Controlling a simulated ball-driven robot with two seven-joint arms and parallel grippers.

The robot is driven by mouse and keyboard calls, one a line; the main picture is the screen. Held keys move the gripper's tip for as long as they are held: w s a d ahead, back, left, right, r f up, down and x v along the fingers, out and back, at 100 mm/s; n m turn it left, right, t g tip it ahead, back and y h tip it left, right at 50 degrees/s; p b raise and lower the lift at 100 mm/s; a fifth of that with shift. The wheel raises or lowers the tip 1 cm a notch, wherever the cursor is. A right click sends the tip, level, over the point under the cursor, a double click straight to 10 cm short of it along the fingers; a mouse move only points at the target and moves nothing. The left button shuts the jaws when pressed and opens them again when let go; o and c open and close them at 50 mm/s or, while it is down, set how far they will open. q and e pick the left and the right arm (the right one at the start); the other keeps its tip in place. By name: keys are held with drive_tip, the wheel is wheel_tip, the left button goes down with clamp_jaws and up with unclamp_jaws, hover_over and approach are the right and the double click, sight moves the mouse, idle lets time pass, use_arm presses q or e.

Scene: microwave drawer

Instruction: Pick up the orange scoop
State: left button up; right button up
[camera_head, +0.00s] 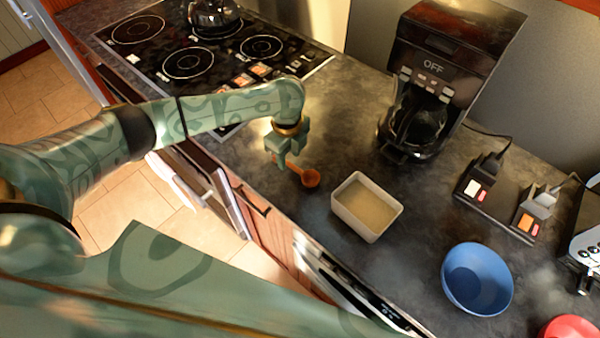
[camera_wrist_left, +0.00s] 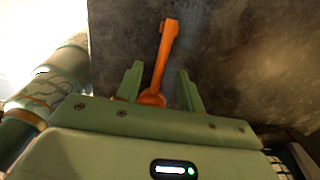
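The orange scoop (camera_head: 311,179) lies on the dark countertop, left of a white rectangular container, with its handle running up-left behind my left gripper (camera_head: 281,158). In the left wrist view the scoop (camera_wrist_left: 164,52) appears between the two fingers of my left gripper (camera_wrist_left: 160,70), its handle pointing away and its bowl near the palm, partly hidden. The fingers are apart, with a gap on both sides of the scoop. I cannot tell exactly how high the fingertips are above the counter. My right gripper is not in view.
The white container (camera_head: 341,208) with pale contents stands close to the right of the scoop. A coffee maker (camera_head: 440,75) is behind, a blue bowl (camera_head: 477,279) farther right, and a stovetop (camera_head: 190,62) at the back left. The counter's front edge is near the scoop.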

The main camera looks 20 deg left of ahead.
sight(289, 163)
use_arm(q)
wheel_tip(289, 163, down, 3)
drive_tip(key=shift+f+b, duration=0.2)
drive_tip(key=shift+b, duration=0.15)
drive_tip(key=shift+r, duration=0.1)
clamp_jaws()
